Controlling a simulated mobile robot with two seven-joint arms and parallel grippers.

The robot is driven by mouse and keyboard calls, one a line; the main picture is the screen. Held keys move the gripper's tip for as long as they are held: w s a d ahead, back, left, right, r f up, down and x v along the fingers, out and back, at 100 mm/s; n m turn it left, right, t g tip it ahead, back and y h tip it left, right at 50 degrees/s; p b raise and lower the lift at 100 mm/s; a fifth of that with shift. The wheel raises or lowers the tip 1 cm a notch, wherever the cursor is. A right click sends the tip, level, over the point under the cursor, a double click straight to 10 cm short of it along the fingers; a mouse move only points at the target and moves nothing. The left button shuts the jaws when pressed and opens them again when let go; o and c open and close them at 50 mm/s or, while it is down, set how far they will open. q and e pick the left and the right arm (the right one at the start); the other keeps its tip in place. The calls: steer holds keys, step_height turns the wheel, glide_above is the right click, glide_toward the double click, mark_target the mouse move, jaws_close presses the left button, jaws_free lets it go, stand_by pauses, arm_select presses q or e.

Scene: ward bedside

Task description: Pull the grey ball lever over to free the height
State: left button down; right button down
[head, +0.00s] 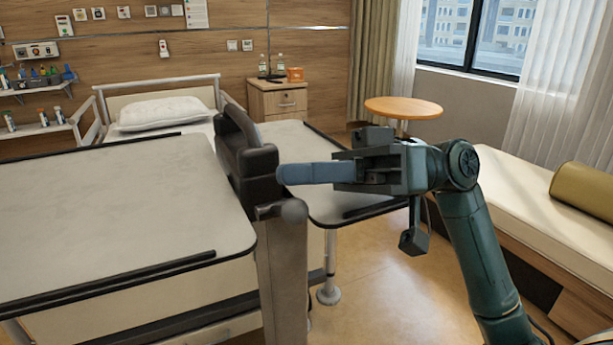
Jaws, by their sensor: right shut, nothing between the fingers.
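The grey ball lever (293,211) sticks out to the right from the dark head of the overbed table's column (283,285), below the black housing (247,160). My right gripper (282,174) comes in from the right with its blue-grey fingers shut and nothing between them. Its fingertips are just above the ball, near the housing's right side. I cannot tell whether they touch the housing. My left gripper is not in view.
The table's grey tops (110,215) with black edge strips lie left and right of the column. A bed with a pillow (161,112), a bedside cabinet (278,99) and a round table (403,107) stand behind. A bench (530,195) is at right. Floor between is clear.

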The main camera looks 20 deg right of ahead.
stand_by(0.3)
